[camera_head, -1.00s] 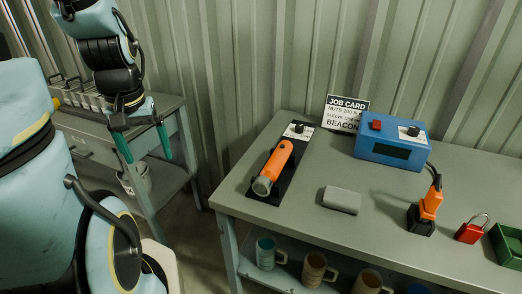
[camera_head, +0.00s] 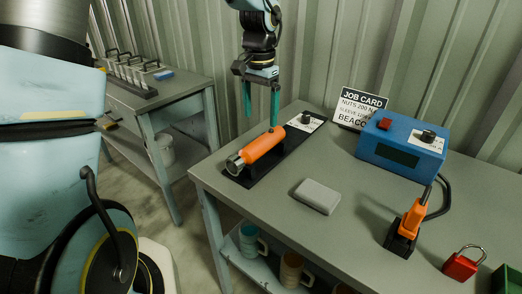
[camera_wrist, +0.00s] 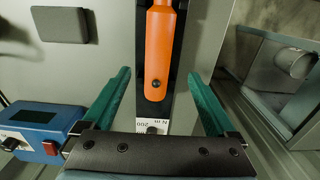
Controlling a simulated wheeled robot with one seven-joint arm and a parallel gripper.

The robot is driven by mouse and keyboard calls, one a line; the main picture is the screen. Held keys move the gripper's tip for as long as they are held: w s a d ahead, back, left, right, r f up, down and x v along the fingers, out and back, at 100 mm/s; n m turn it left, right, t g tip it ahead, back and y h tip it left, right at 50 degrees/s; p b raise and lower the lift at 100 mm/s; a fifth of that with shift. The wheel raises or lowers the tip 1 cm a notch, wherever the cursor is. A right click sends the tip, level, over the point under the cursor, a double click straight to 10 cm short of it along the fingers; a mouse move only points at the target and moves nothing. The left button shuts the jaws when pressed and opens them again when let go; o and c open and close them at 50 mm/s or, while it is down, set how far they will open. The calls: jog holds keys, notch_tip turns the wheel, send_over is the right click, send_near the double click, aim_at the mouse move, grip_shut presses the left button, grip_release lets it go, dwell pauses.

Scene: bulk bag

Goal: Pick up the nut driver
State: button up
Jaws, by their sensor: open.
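The nut driver appears to be the orange cylinder with a silver head (camera_head: 262,146), lying on a black base plate (camera_head: 236,178) on the bench's left end. A small black knob and a white label (camera_wrist: 140,126) sit at the plate's far end. My gripper (camera_head: 261,112) is open, pointing down above the orange tool's far end, near the knob. In the wrist view the orange body (camera_wrist: 159,52) lies between the two green fingers in the picture, with no contact visible. Its silver head is outside the wrist view.
A blue control box (camera_head: 402,145), a job card (camera_head: 360,107), a grey block (camera_head: 317,196), an orange corded tool in a black stand (camera_head: 413,218) and a red padlock (camera_head: 463,263) share the bench. Mugs stand on the shelf below. Another bench (camera_head: 183,94) is at left.

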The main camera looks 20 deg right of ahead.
aim_at(259, 140)
notch_tip(259, 140, down, 5)
jog(key=shift+f+p, duration=0.1)
jog(key=shift+p, duration=0.4)
jog(key=f, duration=0.1)
jog(key=f+p, duration=0.2)
jog(key=f, duration=0.1)
jog(key=shift+s+a, duration=0.3)
jog(key=shift+s, duration=0.1)
jog(key=shift+f, duration=0.55)
jog(key=shift+w, duration=0.1)
grip_shut()
